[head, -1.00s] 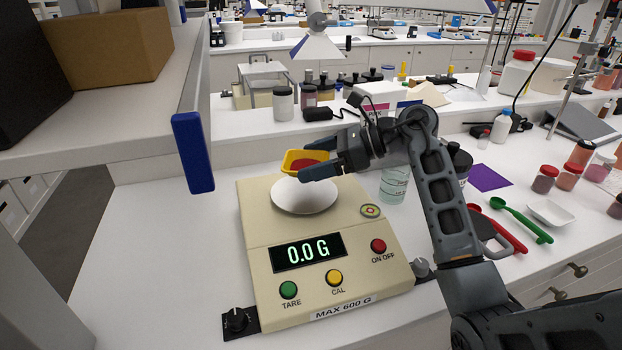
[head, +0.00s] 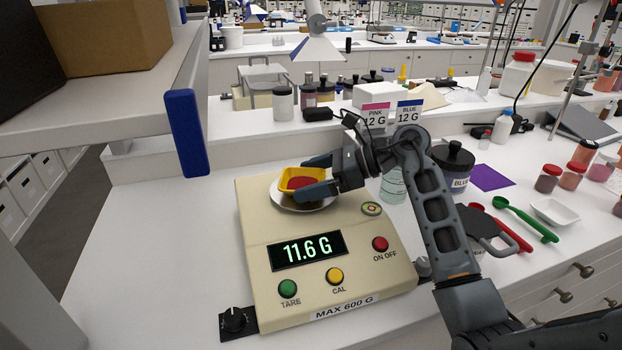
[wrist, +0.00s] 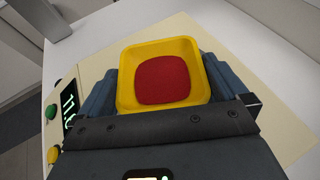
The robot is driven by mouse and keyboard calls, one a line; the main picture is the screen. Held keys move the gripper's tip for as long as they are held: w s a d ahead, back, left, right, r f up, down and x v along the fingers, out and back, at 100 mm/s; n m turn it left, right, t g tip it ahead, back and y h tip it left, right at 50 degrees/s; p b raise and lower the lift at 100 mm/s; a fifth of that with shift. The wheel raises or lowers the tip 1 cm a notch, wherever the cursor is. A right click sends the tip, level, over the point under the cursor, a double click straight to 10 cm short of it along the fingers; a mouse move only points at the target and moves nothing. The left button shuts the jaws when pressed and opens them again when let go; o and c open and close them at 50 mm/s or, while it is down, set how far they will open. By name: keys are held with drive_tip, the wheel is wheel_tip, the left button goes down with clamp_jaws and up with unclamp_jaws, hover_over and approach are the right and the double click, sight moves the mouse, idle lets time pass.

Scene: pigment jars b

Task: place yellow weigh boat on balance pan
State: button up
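The yellow weigh boat (head: 287,181) holds red powder and sits on the round white balance pan (head: 291,207). It also shows in the wrist view (wrist: 126,85), upright between the fingers. My gripper (head: 306,179) reaches in from the right, with one finger along the far side of the boat and one along the near side. Both fingers appear to touch the boat's walls, so it looks shut on the boat. The beige balance (head: 262,225) reads 11.6 G on its display (head: 307,250). Much of the pan is hidden under the boat and fingers.
A shelf with a blue end post (head: 187,135) stands left of the balance. A beaker (head: 392,187) and a blue-labelled jar (head: 453,168) stand behind my arm. Red and green spoons (head: 525,219) and a white weigh boat (head: 555,212) lie at right. The bench left of the balance is clear.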

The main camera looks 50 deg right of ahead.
drive_tip(key=shift+r, duration=0.15)
drive_tip(key=shift+r+p, duration=0.15)
drive_tip(key=shift+p, duration=0.15)
drive_tip(key=v, duration=1.2)
drive_tip(key=shift+b, duration=0.3)
